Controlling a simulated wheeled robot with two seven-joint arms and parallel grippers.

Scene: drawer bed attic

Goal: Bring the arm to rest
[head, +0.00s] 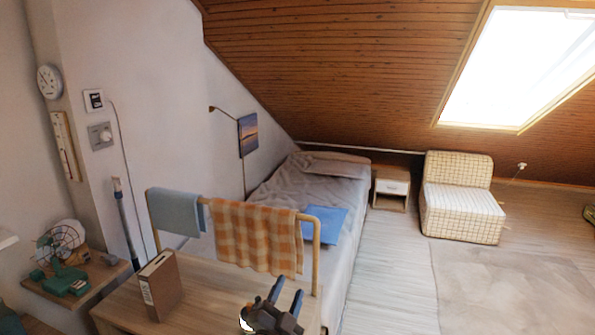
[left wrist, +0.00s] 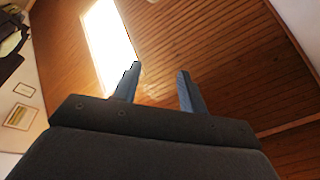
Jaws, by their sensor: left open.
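My left gripper (head: 285,298) is at the bottom of the head view, in front of the light wooden surface. Its two dark fingers stand apart and point up, with nothing between them. In the left wrist view the same gripper (left wrist: 155,88) is open and empty, aimed at the sloping wooden ceiling and the bright skylight. My right gripper does not show in either view.
A wooden top (head: 215,290) holds an upright brown box (head: 160,285). Behind it a rail carries a checked orange cloth (head: 255,235) and a blue towel (head: 176,212). A bed (head: 290,190) stands beyond.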

